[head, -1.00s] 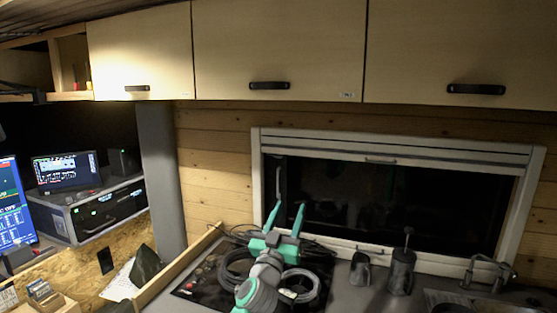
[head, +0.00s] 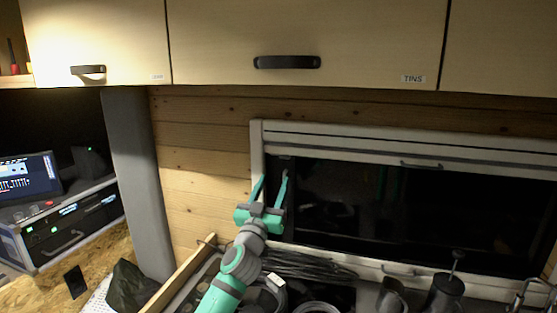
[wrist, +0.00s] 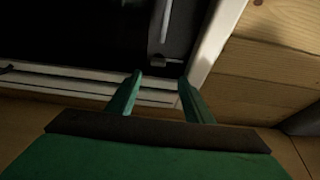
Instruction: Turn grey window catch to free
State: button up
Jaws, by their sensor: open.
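The grey window catch (wrist: 165,22) is a slim bar with a small grey block at one end, by the window's side frame in the wrist view. It lies along the dark pane, close to the white upright. In the head view, a small grey part of the catch (head: 287,162) shows at the window's upper left corner, beside my right fingertip. My gripper (head: 273,178) is open and empty, its two green fingers pointing up at that corner. In the wrist view, the fingertips (wrist: 161,77) are just short of the catch's block. I cannot tell whether they touch it.
The white window frame (head: 257,152) surrounds the dark pane, with a blind cassette (head: 350,148) across its top. Overhead cupboards (head: 300,30) hang above. Coiled cables (head: 300,268) and dark cups (head: 445,292) stand on the counter below. A plank wall (head: 200,190) lies left.

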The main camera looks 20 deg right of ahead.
aim_at(284, 158)
jog(key=x, duration=1)
jog(key=shift+s+d, duration=0.3)
jog(key=shift+d, duration=0.05)
jog(key=shift+w+a+r, duration=0.1)
jog(key=shift+w+a, duration=0.2)
jog(key=shift+d, duration=0.1)
jog(key=c, duration=1)
